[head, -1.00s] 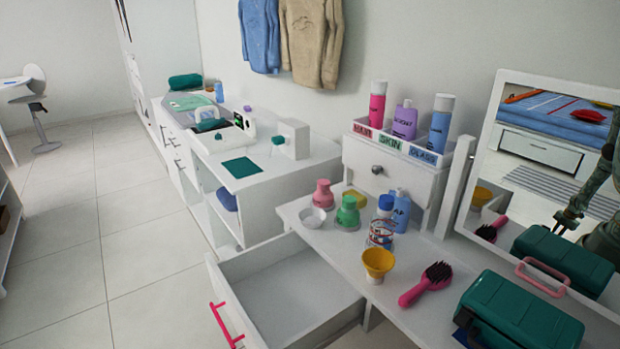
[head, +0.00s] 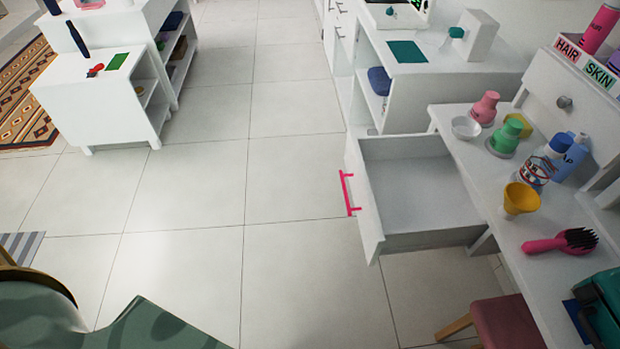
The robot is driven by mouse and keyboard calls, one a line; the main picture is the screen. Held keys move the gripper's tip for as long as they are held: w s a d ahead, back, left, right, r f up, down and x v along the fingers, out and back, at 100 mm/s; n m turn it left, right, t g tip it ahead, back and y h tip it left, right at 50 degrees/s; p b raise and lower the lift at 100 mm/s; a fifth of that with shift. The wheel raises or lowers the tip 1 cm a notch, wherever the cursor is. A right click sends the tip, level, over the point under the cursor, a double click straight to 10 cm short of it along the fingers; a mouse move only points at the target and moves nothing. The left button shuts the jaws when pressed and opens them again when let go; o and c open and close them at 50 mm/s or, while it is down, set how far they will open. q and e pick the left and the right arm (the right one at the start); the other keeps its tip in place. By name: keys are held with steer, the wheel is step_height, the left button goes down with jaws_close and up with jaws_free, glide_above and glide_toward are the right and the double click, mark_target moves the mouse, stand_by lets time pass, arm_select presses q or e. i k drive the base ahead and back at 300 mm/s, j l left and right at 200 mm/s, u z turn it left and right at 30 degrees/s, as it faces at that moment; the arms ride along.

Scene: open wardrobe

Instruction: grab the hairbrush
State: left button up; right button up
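A pink hairbrush with dark bristles (head: 562,242) lies on the white vanity top at the right, its bristles facing up and its handle pointing left. It lies between a yellow cup (head: 520,200) and a teal case (head: 603,308). Neither of my grippers shows in the head view.
The vanity's drawer (head: 415,190) is pulled out and empty. A pink stool (head: 507,322) stands below the vanity's front edge. Bottles (head: 545,165) and a white bowl (head: 466,128) stand behind the hairbrush. The tiled floor (head: 290,200) left of the drawer is clear.

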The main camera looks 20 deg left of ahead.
mark_target(579, 242)
steer(key=u, duration=0.3)
steer(key=z, duration=1.4)
